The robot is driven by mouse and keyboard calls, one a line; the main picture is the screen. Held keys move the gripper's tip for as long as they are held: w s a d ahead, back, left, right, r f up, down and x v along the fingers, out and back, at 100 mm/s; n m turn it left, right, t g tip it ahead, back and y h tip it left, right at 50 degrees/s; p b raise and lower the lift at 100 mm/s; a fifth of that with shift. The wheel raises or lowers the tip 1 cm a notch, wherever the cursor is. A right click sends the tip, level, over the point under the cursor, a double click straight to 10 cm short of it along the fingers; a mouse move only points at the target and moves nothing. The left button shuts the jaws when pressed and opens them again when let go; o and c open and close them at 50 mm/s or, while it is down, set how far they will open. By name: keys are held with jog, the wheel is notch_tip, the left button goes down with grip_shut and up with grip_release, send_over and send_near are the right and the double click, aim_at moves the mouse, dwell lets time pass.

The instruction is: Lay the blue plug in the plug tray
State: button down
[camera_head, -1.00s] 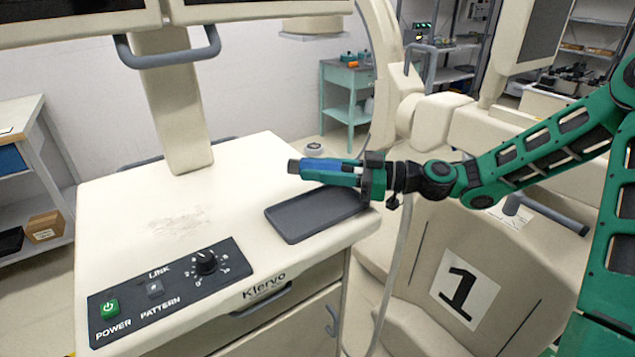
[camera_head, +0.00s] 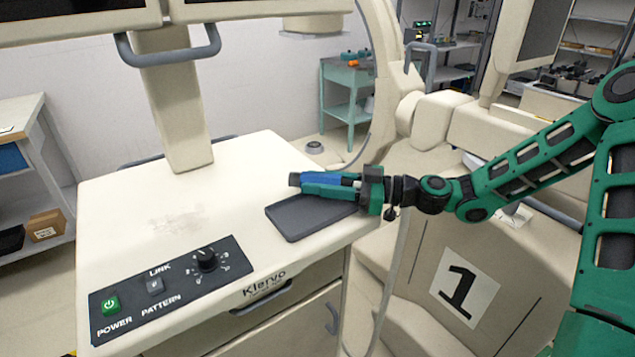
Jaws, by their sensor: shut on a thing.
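The plug tray (camera_head: 297,220) is a shallow dark grey tray on the right part of the white cart top. My gripper (camera_head: 330,184) reaches in from the right and is shut on the blue plug (camera_head: 320,178). The plug lies lengthwise between the green fingers, with its dark grey end pointing left past the fingertips. Plug and fingers are over the back part of the tray and hide some of it. They look low and close to the tray; I cannot tell whether the plug touches it.
A control panel (camera_head: 170,287) with a power button, a link switch and a pattern knob (camera_head: 206,259) is at the cart's front left. A cream column (camera_head: 175,110) rises at the back. The middle of the cart top (camera_head: 150,200) is clear. A grey cable hangs right of the cart.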

jog(key=c, duration=1.3)
grip_release()
jog(key=shift+s+f, duration=0.2)
jog(key=shift+f, duration=0.3)
jog(key=shift+r, duration=0.4)
jog(key=d, duration=0.4)
jog(key=s+d, duration=0.1)
jog(key=d, duration=0.3)
jog(key=s+d, duration=0.1)
jog(key=d, duration=0.2)
jog(key=shift+d+r, duration=0.4)
